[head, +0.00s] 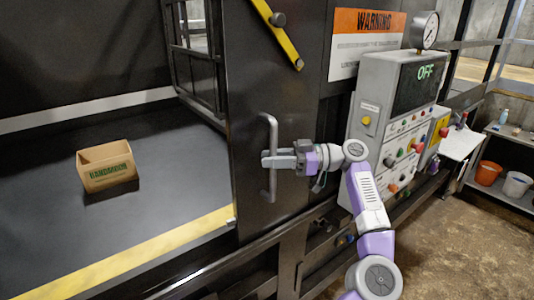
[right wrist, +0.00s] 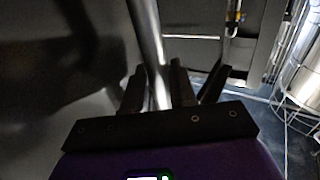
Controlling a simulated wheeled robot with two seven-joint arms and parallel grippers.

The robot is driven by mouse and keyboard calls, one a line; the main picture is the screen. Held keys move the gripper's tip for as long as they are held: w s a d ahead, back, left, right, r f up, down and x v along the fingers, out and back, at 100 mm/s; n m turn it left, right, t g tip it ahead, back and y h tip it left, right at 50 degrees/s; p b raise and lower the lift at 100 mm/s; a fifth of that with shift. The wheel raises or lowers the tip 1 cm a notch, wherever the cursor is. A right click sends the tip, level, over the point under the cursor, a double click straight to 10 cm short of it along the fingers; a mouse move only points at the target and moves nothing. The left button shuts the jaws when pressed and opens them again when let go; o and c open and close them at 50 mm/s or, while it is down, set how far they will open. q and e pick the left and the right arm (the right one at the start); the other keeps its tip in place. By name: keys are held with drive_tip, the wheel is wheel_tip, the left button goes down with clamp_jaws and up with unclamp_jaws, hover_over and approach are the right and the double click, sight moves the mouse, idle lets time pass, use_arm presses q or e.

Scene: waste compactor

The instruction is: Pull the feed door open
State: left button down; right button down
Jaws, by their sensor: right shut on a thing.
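The feed door (head: 250,90) is a dark upright panel in the head view, at the right side of a wide opening. Its handle (head: 273,126) is a grey vertical bar bent at both ends. My right gripper (head: 270,160) reaches in from the right and is shut on the handle at about its middle. In the right wrist view the handle (right wrist: 145,32) runs up between the fingers of my right gripper (right wrist: 158,90). My left gripper is not in view.
A cardboard box (head: 108,168) sits on the dark floor of the opening, behind a yellow edge stripe (head: 150,255). A control panel (head: 385,125) reading OFF stands right of the door, near my right arm. A shelf with buckets (head: 488,173) is at far right.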

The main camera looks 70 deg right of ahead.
drive_tip(key=shift+r, duration=0.2)
drive_tip(key=c, duration=1.1)
unclamp_jaws()
drive_tip(key=shift+f, duration=0.1)
drive_tip(key=shift+o, duration=0.2)
drive_tip(key=shift+s, duration=0.1)
drive_tip(key=p+v, duration=0.2)
drive_tip(key=v, duration=0.5)
drive_tip(key=shift+s, duration=0.15)
drive_tip(key=shift+d, duration=0.1)
